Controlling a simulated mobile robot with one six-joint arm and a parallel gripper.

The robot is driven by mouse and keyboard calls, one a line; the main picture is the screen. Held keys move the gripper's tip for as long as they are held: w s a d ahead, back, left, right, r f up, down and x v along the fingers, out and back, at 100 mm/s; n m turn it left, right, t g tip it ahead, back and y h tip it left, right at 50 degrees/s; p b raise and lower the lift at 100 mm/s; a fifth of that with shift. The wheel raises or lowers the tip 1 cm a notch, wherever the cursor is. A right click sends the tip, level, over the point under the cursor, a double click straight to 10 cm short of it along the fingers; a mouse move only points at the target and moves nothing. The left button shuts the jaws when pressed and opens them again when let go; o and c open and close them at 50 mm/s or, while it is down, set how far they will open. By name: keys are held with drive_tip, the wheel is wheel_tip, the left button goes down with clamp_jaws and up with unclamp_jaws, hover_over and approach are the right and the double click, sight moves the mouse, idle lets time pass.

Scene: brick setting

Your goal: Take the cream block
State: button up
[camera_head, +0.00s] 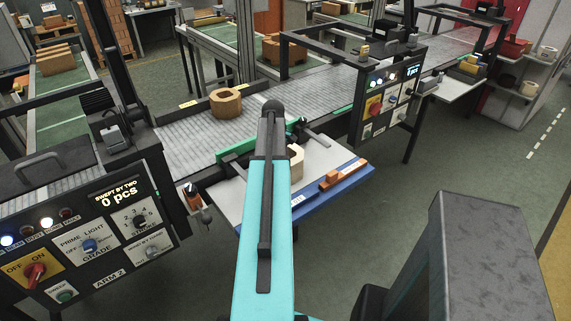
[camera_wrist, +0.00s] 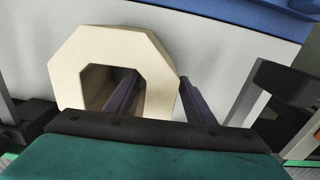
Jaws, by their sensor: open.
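The cream block (camera_wrist: 72,66) is an angular ring with a hole through it, on a pale surface in the wrist view. My gripper (camera_wrist: 158,78) is open: one dark finger reaches into the hole and the other stands outside the block's right side. The right wall of the block lies between the fingers, with no clear grip on it. In the head view part of the cream block (camera_head: 296,160) shows just right of my teal arm, which hides the rest of it and the fingers.
The block stands on a white side table (camera_head: 325,157) with a blue edge, where an orange piece (camera_head: 333,178) lies. A brown ring block (camera_head: 227,103) sits on the roller conveyor (camera_head: 190,135) behind. Control panels (camera_head: 95,240) flank the table at left and at right (camera_head: 390,95).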

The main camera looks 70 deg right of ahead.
clamp_jaws()
idle(1.4)
